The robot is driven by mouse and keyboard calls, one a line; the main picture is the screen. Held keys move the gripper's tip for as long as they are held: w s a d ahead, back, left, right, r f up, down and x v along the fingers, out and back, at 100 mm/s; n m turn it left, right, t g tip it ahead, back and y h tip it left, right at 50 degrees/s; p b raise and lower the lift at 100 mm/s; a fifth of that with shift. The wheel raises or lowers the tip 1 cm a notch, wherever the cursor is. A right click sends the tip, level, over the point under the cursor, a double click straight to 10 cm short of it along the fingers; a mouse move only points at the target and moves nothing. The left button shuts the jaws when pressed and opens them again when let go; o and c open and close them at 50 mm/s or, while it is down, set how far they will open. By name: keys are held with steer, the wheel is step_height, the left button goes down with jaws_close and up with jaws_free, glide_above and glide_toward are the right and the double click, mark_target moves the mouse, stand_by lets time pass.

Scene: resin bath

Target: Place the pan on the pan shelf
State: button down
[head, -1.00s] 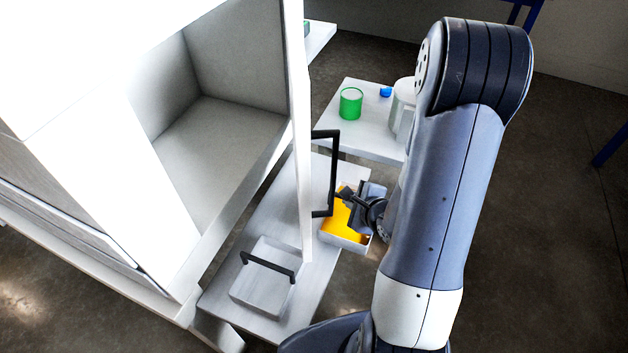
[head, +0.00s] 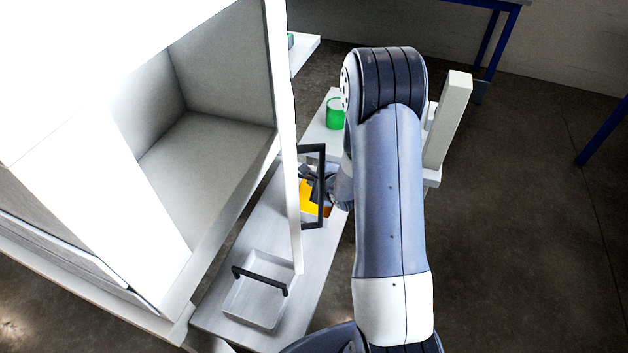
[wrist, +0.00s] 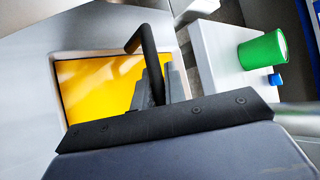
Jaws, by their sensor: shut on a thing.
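The pan (wrist: 95,85) holding yellow liquid is below my gripper (wrist: 152,84), which is shut on its black handle (wrist: 147,42). In the head view the yellow pan (head: 306,197) is partly hidden behind the cabinet's open door, its black handle frame and my gripper (head: 318,184). The pan is over the far part of a low light-grey shelf (head: 232,320); I cannot tell whether it touches it. A second, empty pan (head: 262,302) with a black handle stands on the near end of that shelf.
The white cabinet (head: 205,165) stands open at the left, its door (head: 283,130) jutting upright beside my gripper. A green cup (head: 335,113) stands on a side table behind; a blue object (wrist: 274,79) is near it. A pale post (head: 450,120) rises at the right.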

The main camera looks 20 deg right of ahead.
steer(key=shift+f, duration=0.15)
steer(key=shift+f, duration=0.1)
steer(key=c, duration=1.5)
jaws_free()
steer(key=shift+o, duration=0.2)
steer(key=shift+s+r, duration=0.2)
steer(key=shift+r, duration=0.05)
steer(key=p+v, duration=0.1)
steer(key=v, duration=1)
steer(key=shift+s, duration=0.3)
steer(key=shift+r, duration=0.15)
